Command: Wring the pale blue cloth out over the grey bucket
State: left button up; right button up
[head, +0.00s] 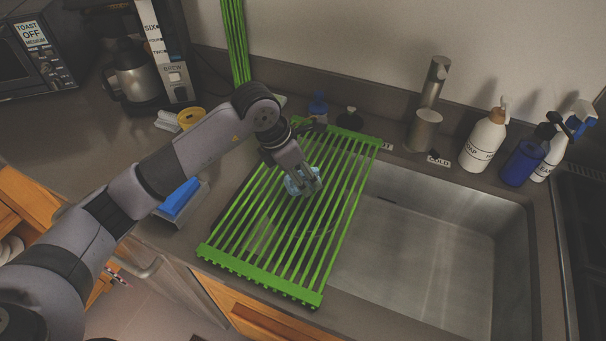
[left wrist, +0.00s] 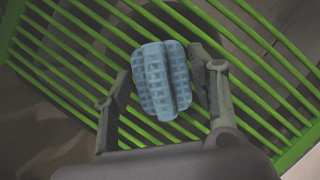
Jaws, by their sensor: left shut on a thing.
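The pale blue cloth (head: 294,187) is a small bunched bundle on or just above the green roll-up rack over the sink's left part. In the left wrist view the cloth (left wrist: 158,80) shows a waffle texture and upright folds between the two fingers. My left gripper (head: 308,182) points down at it and is shut on it; it also shows in the left wrist view (left wrist: 164,82). I cannot tell whether the cloth touches the rack. I see no grey bucket in either view. My right gripper is not in view.
The green rack (head: 262,270) spans the steel sink (head: 430,255), whose right part is open. A faucet (head: 427,110), a soap bottle (head: 484,140) and a blue bottle (head: 524,160) stand behind. A coffee maker (head: 140,75) and a blue sponge (head: 180,197) are at left.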

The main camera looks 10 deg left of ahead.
pick_arm(q)
notch_tip(320, 180, up, 6)
jog(key=p, duration=0.2)
jog(key=shift+p, duration=0.3)
dwell(0.4)
